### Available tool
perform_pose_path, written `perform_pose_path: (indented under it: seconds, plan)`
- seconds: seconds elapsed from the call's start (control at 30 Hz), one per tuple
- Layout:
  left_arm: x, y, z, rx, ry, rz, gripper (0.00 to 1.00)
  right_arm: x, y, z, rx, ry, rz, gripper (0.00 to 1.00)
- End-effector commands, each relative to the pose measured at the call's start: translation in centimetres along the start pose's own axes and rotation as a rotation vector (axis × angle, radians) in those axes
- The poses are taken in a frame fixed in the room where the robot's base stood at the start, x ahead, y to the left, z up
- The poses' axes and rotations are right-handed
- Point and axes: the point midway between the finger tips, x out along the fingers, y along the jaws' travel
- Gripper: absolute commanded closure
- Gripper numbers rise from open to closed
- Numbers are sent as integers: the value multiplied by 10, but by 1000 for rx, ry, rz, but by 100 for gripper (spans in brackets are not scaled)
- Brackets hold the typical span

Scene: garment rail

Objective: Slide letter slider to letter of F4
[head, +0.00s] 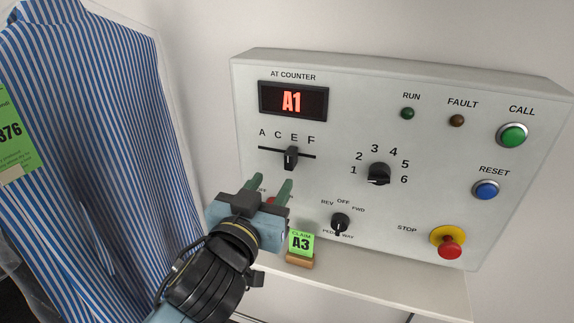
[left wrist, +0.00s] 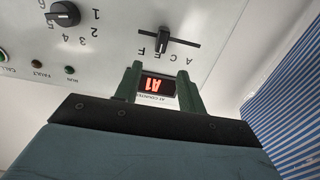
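The letter slider is a black knob (head: 291,157) on a dark horizontal track under the letters A, C, E, F; it sits below E. It also shows upside down in the left wrist view (left wrist: 163,41). The red display (head: 292,101) above reads A1. The number dial (head: 379,174), marked 1 to 6, is a black knob right of the slider; its exact setting is hard to tell. My left gripper (head: 270,184) has two green fingers apart with nothing between them, below and left of the slider, not touching it. My right gripper is not in view.
A green claim tag (head: 300,243) reading A3 stands on the shelf (head: 365,287). The panel also carries a REV/OFF/FWD knob (head: 340,223), green call (head: 512,135), blue reset (head: 485,190) and red stop (head: 449,246) buttons. A striped shirt (head: 95,130) hangs at left.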

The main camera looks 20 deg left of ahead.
Motion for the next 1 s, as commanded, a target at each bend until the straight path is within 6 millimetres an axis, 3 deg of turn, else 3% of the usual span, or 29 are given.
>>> perform_pose_path:
  seconds: [0.2, 0.4, 0.6, 0.87, 1.0]
  plan:
    - [49, -1, -5, 4, 2, -3, 60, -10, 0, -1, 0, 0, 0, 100]
    - [79, -1, -4, 2, 1, -1, 60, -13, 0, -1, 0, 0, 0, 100]
    - [92, 0, -3, 1, 0, 0, 60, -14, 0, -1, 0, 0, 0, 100]
    - [93, 0, -2, 1, 0, 0, 60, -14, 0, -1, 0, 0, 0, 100]
    - [93, 0, -2, 1, 0, 0, 74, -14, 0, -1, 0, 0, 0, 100]
